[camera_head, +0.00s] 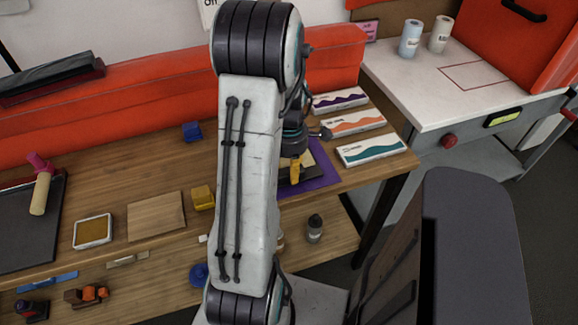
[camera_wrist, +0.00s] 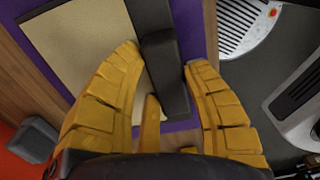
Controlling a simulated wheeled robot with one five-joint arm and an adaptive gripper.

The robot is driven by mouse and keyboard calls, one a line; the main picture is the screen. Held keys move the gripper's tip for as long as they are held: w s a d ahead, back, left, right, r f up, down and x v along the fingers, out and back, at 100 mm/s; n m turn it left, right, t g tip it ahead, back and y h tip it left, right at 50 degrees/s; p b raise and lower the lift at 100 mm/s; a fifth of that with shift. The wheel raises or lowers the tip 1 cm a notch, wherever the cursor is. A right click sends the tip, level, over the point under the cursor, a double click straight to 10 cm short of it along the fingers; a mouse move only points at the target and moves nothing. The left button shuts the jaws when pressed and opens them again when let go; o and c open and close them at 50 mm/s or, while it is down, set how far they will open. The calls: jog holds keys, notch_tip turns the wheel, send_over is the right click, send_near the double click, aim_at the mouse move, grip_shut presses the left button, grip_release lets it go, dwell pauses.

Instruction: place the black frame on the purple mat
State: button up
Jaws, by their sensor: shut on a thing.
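The black frame (camera_wrist: 152,14) shows in the wrist view as a dark border around a flat tan panel, with a raised dark block on one side. My gripper (camera_wrist: 162,56) has its yellow fingers shut on this block. The purple mat (camera_wrist: 211,30) shows beyond the frame's edges. In the head view my gripper (camera_head: 295,170) is over the purple mat (camera_head: 322,166) at the bench's right part, and the frame (camera_head: 305,181) is partly hidden by my arm. I cannot tell whether the frame touches the mat.
Several labelled boxes (camera_head: 353,122) lie right of the mat. A yellow block (camera_head: 202,197), a blue block (camera_head: 192,131) and a wooden board (camera_head: 156,216) are left of my arm. A dark bottle (camera_head: 315,228) stands on the lower shelf. An orange-red backrest (camera_head: 130,95) runs behind the bench.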

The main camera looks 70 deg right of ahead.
jog(key=shift+f, duration=0.1)
jog(key=o, duration=1.2)
notch_tip(320, 180, up, 10)
jog(key=shift+d+f, duration=0.1)
jog(key=shift+f, duration=0.1)
jog(key=shift+r, duration=1.3)
